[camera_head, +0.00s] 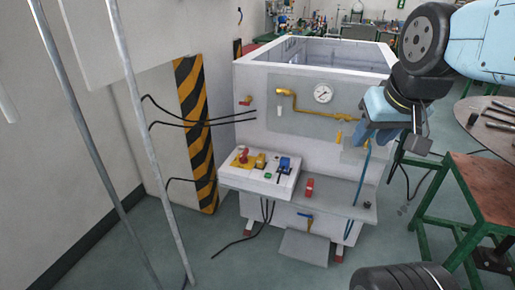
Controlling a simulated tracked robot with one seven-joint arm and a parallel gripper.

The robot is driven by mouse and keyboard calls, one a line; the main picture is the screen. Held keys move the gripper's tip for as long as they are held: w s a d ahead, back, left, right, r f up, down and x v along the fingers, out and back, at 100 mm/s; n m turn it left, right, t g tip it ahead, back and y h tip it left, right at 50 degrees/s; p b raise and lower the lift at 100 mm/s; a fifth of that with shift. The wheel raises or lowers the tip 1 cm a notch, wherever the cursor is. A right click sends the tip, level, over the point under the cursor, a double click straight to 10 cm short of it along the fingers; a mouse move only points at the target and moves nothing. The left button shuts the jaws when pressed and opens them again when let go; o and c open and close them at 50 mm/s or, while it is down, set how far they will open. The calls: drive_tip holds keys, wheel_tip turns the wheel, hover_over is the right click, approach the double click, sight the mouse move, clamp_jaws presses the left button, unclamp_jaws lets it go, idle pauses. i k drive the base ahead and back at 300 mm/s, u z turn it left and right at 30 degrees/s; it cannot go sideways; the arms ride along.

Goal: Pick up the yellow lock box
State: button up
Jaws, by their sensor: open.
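A small yellow block (261,161), which looks like the lock box, sits on the sloped control panel (232,179) at the front left of the white generator cabinet (290,172). A yellow-based red knob (242,157) is just left of it, and a blue part (284,165) is to its right. My gripper (392,143) hangs from my arm at the upper right, in front of the cabinet's right side. It is open, and no object shows in it. It is well to the right of the yellow block and apart from it. Its fingers are small and partly hidden.
A pressure gauge (323,93) and a yellow pipe (310,110) are on the cabinet front. A red switch (309,187) sits on the lower shelf. Thin poles (150,140) stand at the left. A green-legged workbench (485,190) with tools is at the right.

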sight(261, 157)
drive_tip(key=z, duration=0.6)
drive_tip(key=i, duration=1)
drive_tip(key=u, duration=0.5)
